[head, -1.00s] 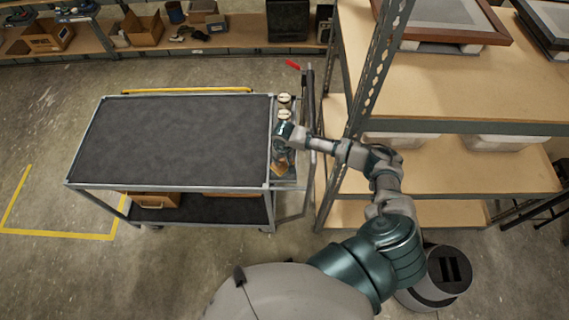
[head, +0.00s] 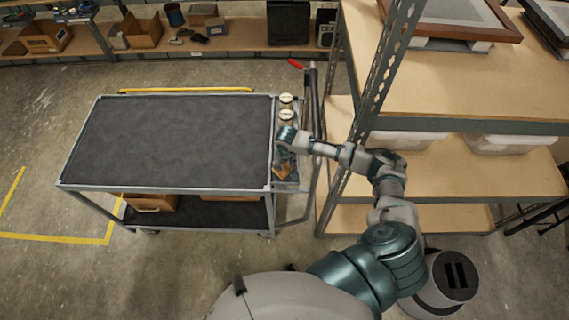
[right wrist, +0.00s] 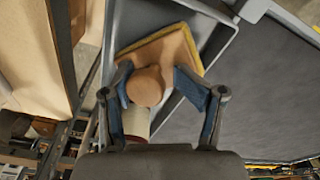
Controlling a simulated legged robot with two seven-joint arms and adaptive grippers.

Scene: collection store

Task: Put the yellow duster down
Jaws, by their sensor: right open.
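The yellow duster (right wrist: 172,46) is a flat brown block with a yellow edge and a round brown knob. In the right wrist view it is at the narrow grey tray on the end of the cart. My right gripper (right wrist: 157,88) is open, with one blue finger on each side of the knob; I cannot tell whether either touches it. In the head view my right gripper (head: 285,152) is over the end tray, and part of the duster (head: 287,171) shows below it. My left gripper is not in view.
The cart's dark top (head: 170,140) is bare. Two pale-lidded jars (head: 286,99) stand in the end tray behind my gripper. The cart handle (head: 313,100) and a shelf rack (head: 455,85) with framed pictures are close on the right. Open floor lies left.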

